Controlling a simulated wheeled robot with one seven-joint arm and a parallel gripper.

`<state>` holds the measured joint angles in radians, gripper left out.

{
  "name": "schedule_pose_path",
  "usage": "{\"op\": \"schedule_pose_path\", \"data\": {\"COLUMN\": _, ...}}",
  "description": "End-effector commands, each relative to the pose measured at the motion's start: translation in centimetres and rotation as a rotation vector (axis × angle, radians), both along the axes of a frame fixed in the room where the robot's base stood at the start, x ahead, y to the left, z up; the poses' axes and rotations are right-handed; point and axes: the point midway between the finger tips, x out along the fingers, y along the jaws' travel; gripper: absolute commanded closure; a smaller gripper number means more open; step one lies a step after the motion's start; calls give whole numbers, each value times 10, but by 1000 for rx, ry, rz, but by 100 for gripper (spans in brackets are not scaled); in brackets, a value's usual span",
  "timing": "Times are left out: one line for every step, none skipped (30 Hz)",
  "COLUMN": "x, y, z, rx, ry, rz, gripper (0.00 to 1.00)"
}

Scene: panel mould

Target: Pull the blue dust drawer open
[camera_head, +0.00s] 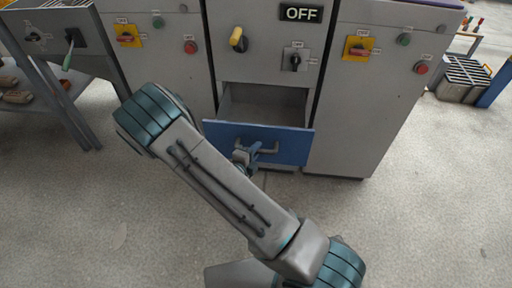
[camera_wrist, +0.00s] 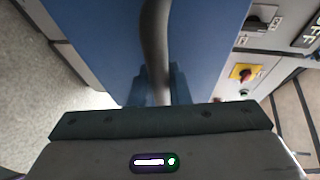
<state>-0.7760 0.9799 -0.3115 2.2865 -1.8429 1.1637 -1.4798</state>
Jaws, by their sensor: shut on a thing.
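The blue dust drawer (camera_head: 290,147) is in the lower middle of the grey cabinet in the head view. It stands partly out, and its open grey inside shows behind the blue front. A grey bar handle (camera_head: 268,151) is on that front. My gripper (camera_head: 246,155) is at the handle's left part, partly hidden by my arm. In the wrist view the blue front (camera_wrist: 95,40) fills much of the picture, and the handle (camera_wrist: 155,40) runs down between my gripper's fingers (camera_wrist: 159,88). The fingers are shut on the handle.
Grey cabinets (camera_head: 365,120) with switches and buttons stand on both sides of the drawer. An OFF sign (camera_head: 301,13) is above it. A workbench (camera_head: 60,85) is at the left and a grey bin (camera_head: 465,80) at the far right. The floor in front is clear.

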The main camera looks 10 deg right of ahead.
Motion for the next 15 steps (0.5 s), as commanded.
{"op": "schedule_pose_path", "data": {"x": -1, "y": -1, "z": 0, "rx": -1, "ry": 0, "rz": -3, "gripper": 100}}
{"op": "schedule_pose_path", "data": {"x": -1, "y": -1, "z": 0, "rx": -1, "ry": 0, "rz": -3, "gripper": 100}}
{"op": "schedule_pose_path", "data": {"x": -1, "y": -1, "z": 0, "rx": -1, "ry": 0, "rz": -3, "gripper": 100}}
{"op": "schedule_pose_path", "data": {"x": -1, "y": -1, "z": 0, "rx": -1, "ry": 0, "rz": -3, "gripper": 100}}
{"op": "schedule_pose_path", "data": {"x": -1, "y": -1, "z": 0, "rx": -1, "ry": 0, "rz": -3, "gripper": 100}}
{"op": "schedule_pose_path", "data": {"x": -1, "y": -1, "z": 0, "rx": -1, "ry": 0, "rz": -3, "gripper": 78}}
{"op": "schedule_pose_path", "data": {"x": 0, "y": -1, "z": 0, "rx": -1, "ry": 0, "rz": -3, "gripper": 70}}
{"op": "schedule_pose_path", "data": {"x": -1, "y": 0, "z": 0, "rx": 0, "ry": 0, "rz": -2, "gripper": 62}}
{"op": "schedule_pose_path", "data": {"x": 0, "y": 0, "z": 0, "rx": 0, "ry": 0, "rz": -2, "gripper": 62}}
{"op": "schedule_pose_path", "data": {"x": 0, "y": 0, "z": 0, "rx": 0, "ry": 0, "rz": -2, "gripper": 62}}
{"op": "schedule_pose_path", "data": {"x": 0, "y": 0, "z": 0, "rx": 0, "ry": 0, "rz": -1, "gripper": 62}}
{"op": "schedule_pose_path", "data": {"x": 0, "y": 0, "z": 0, "rx": -1, "ry": 1, "rz": -1, "gripper": 62}}
{"op": "schedule_pose_path", "data": {"x": 0, "y": 0, "z": 0, "rx": -1, "ry": 1, "rz": 0, "gripper": 62}}
{"op": "schedule_pose_path", "data": {"x": 0, "y": 0, "z": 0, "rx": -1, "ry": 1, "rz": 0, "gripper": 62}}
{"op": "schedule_pose_path", "data": {"x": 0, "y": 0, "z": 0, "rx": -1, "ry": 1, "rz": 0, "gripper": 62}}
